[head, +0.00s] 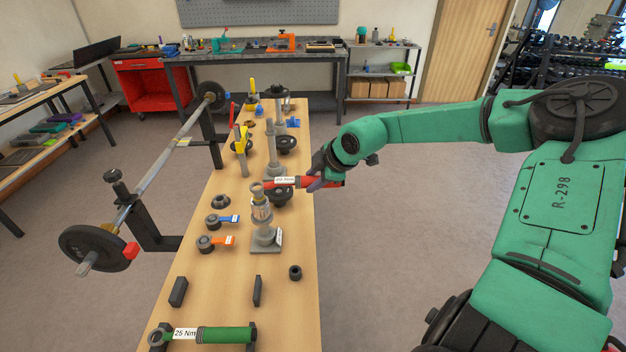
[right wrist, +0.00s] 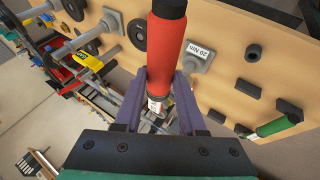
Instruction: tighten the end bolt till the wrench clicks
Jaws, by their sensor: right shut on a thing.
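My right gripper (head: 318,181) is shut on the red handle of a torque wrench (head: 300,182); its purple fingers (right wrist: 159,100) clasp the handle (right wrist: 170,50) in the right wrist view. The wrench lies roughly level, its ring head at the top of a grey upright post (head: 264,232) on a square base. The head appears to be around the bolt at the post's top, but how fully it is seated cannot be told. A tag on the post's base reads 20 Nm (right wrist: 202,54) in the right wrist view. My left gripper is not in view.
A green wrench (head: 225,335) marked 25 Nm lies at the bench's front. Dark blocks (head: 178,291) and a black collar (head: 295,272) stand nearby. Rings with blue (head: 216,221) and orange (head: 208,243) levers lie left of the post. A barbell (head: 155,171) runs along the left.

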